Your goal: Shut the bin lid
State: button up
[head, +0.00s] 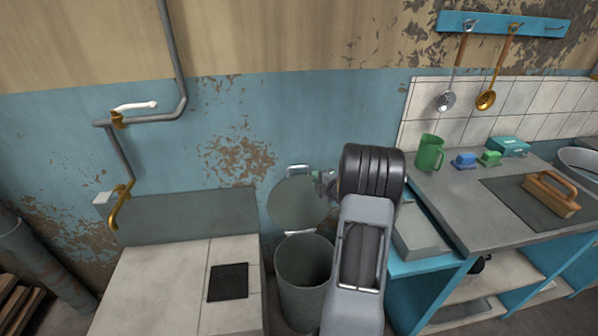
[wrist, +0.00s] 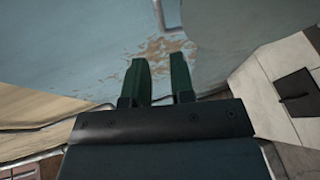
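The grey bin (head: 303,283) stands on the floor between the tiled counter and the blue worktable. Its mouth is uncovered. The round grey lid (head: 297,205) stands raised behind the bin, close to the blue wall, with a light handle (head: 298,168) at its top edge. My gripper (head: 325,184) is beside the lid's upper right edge; whether it touches the lid cannot be told. In the wrist view my gripper (wrist: 160,80) shows two dark green fingers apart with nothing between them. My arm hides the bin's right side.
The tiled counter (head: 160,285) with a black square plate (head: 228,282) is left of the bin. A grey box (head: 415,232) and the worktable (head: 470,200) with a green mug (head: 429,153) are right. A wall pipe (head: 178,60) runs at left.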

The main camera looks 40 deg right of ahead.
jog(key=x, duration=1.2)
jog(key=shift+w+a, duration=0.1)
jog(key=shift+w, duration=0.1)
grip_shut()
